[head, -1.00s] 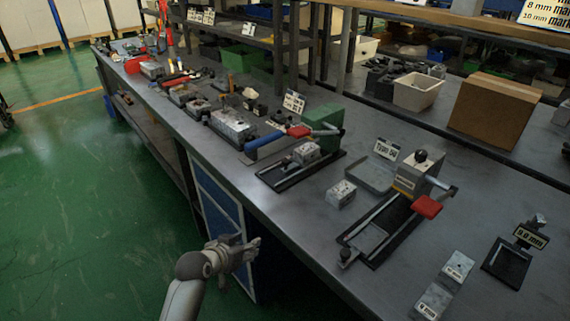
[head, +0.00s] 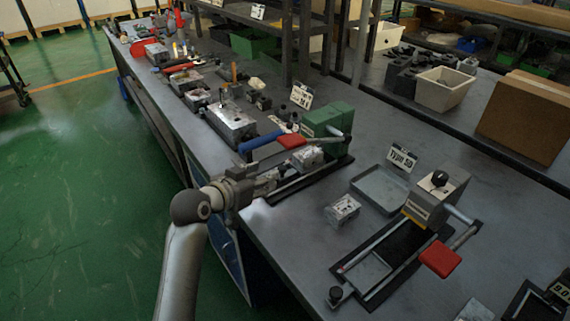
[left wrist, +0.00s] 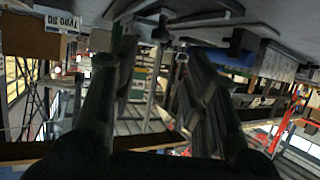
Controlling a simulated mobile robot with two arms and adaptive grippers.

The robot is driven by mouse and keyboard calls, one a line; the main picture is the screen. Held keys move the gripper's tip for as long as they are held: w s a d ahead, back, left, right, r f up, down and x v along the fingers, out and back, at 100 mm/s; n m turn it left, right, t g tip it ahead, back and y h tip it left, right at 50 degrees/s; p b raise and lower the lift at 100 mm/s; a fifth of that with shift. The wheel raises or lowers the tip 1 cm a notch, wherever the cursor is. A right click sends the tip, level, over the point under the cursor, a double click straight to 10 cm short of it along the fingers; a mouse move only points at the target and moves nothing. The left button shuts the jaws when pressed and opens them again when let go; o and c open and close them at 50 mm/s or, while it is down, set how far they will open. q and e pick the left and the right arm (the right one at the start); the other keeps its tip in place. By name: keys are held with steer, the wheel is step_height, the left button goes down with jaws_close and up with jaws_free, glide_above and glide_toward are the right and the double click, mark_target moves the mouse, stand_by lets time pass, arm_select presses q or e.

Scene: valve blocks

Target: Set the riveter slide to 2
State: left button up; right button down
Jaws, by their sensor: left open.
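Two bench machines with slide tracks stand on the workbench. One has a green block (head: 326,122) with a blue and red lever (head: 275,142) and a small grey valve block (head: 306,157) on its track. The other is a grey press (head: 437,197) with a red-tipped handle (head: 440,259) and a flat black track frame (head: 380,268). I cannot tell which is the riveter, and no slide number is readable. My left gripper (head: 266,184) is open at the bench's front edge, close to the near end of the green machine's track. In the left wrist view its dark fingers (left wrist: 150,75) are apart.
A loose valve block (head: 343,209) and a grey tray (head: 379,188) lie between the machines, beside a "Type 50" sign (head: 402,159). A metal box (head: 230,122) stands left of the lever. A cardboard box (head: 524,115) and white bin (head: 444,88) sit behind.

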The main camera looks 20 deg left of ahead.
mark_target(281, 168)
arm_select(q)
steer(key=x, duration=0.3)
steer(key=shift+w+d+f, duration=0.1)
steer(key=shift+w+d, duration=0.05)
steer(key=shift+w, duration=0.2)
steer(key=x, duration=0.4)
steer(key=shift+f, duration=0.1)
steer(key=shift+x, duration=0.8)
steer(key=shift+w, duration=0.1)
arm_select(e)
steer(key=shift+s+a+f, duration=0.2)
steer(key=shift+s+a, duration=0.25)
steer(key=shift+s, duration=0.3)
arm_select(q)
steer(key=shift+c, duration=0.6)
jaws_close()
arm_select(e)
steer(key=shift+s+d, duration=0.15)
steer(key=shift+s, duration=0.3)
